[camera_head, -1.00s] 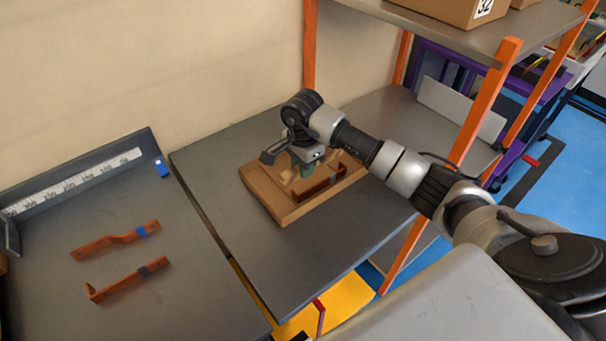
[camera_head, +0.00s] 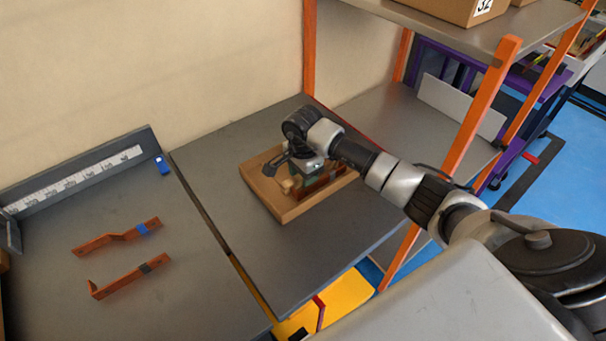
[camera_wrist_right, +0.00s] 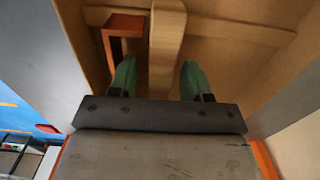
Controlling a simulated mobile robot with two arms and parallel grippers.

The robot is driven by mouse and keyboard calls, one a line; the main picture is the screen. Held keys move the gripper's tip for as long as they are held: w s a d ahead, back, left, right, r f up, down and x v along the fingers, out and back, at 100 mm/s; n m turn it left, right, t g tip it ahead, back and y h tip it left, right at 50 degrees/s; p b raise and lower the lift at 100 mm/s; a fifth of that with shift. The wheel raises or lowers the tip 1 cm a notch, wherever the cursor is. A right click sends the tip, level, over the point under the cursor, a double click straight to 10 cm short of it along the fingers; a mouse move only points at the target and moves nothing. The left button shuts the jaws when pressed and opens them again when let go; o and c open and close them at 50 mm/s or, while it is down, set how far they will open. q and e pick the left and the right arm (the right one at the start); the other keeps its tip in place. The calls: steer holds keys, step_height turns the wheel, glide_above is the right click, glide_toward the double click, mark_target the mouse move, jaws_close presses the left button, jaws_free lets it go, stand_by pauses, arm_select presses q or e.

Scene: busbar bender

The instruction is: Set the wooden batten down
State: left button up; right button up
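The wooden batten (camera_wrist_right: 168,40) shows in the right wrist view, running lengthwise between the two green fingertips of my right gripper (camera_wrist_right: 159,80). A gap shows on each side of it, so the gripper is open around it. In the head view my right gripper (camera_head: 307,172) is low over a shallow wooden tray (camera_head: 284,211), and the batten's pale end (camera_head: 288,186) shows beside the fingers. The arm and hand hide much of the tray's inside. My left gripper is not in view.
A copper bar (camera_wrist_right: 122,45) lies beside the batten in the tray. The tray rests on a grey table (camera_head: 275,265). Two bent copper bars (camera_head: 117,237) (camera_head: 130,278) lie on the left table near a ruler (camera_head: 75,180). An orange-posted shelf (camera_head: 480,110) stands at right.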

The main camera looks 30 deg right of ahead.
steer(key=shift+r, duration=0.45)
step_height(320, 180, up, 12)
steer(key=b, duration=0.1)
steer(key=shift+f, duration=0.25)
